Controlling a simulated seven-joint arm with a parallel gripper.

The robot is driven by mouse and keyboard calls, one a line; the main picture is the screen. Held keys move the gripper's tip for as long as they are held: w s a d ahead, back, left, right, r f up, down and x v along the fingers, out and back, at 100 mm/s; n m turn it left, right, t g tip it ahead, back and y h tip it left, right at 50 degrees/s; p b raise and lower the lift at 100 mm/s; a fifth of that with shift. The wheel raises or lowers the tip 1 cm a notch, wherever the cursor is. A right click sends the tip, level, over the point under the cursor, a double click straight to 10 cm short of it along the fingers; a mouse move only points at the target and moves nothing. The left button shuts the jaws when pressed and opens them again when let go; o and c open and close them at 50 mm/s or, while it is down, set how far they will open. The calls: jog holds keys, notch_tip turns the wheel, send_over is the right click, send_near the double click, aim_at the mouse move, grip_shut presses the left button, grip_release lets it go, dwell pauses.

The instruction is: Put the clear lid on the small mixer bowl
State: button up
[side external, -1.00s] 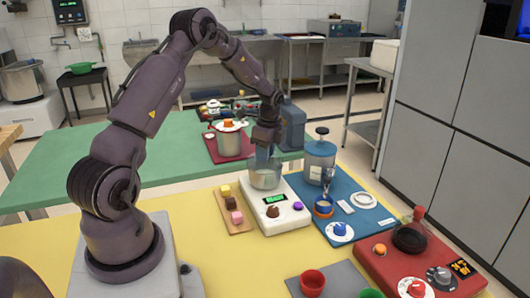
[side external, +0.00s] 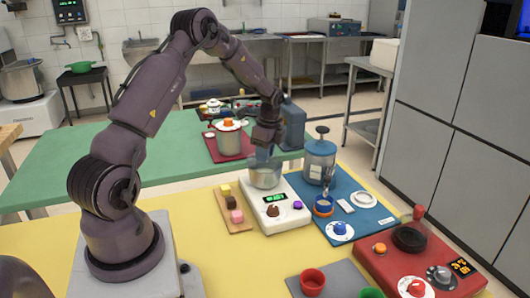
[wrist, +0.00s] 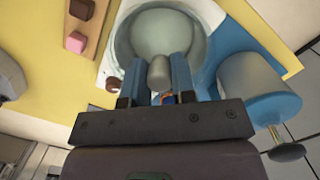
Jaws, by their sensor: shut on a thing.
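The small mixer bowl (side external: 265,179) is a metal bowl on a white base with a green display. It also shows in the wrist view as a round pale interior (wrist: 165,32). My gripper (side external: 265,148) is directly above the bowl, pointing down. In the wrist view my gripper (wrist: 159,82) has its two blue fingers closed on a grey cylindrical knob (wrist: 159,70), which appears to belong to the clear lid. The lid's see-through disc (wrist: 125,48) overlaps the bowl's outline. I cannot tell whether the lid touches the rim.
A grey-blue canister (side external: 319,162) stands close on the right on a blue mat (side external: 372,222). A wooden board (side external: 238,225) with coloured blocks lies left of the base. A pot (side external: 229,140) stands behind. A red station (side external: 385,262) with a pan is front right.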

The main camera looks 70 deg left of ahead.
jog(key=o, duration=1.4)
jog(key=shift+r, duration=0.1)
jog(key=shift+r, duration=3.4)
grip_shut()
jog(key=shift+f, duration=0.15)
